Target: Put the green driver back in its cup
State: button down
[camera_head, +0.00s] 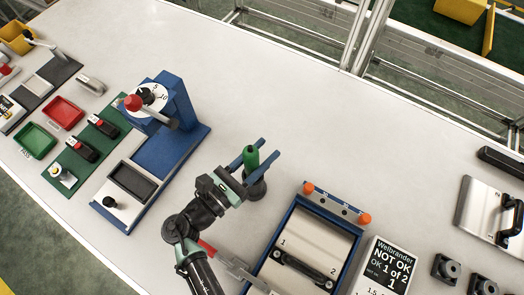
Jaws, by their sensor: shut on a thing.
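The green driver (251,158) is held upright between the two blue fingers of my gripper (259,161), which is shut on it. Its green handle shows; its lower part is hidden by a finger and the cup. The dark grey cup (257,190) stands on the white table right under the driver, partly behind my gripper's near finger. From this one view I cannot tell whether the driver's tip is inside the cup or above it.
A blue-framed station with a metal lid and orange knobs (365,219) stands close at the right. The table behind the cup is clear.

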jog(key=shift+f, duration=0.1)
jog(key=shift+c, duration=2.4)
grip_release()
jog(key=b+v, duration=0.2)
jog(key=v, duration=1)
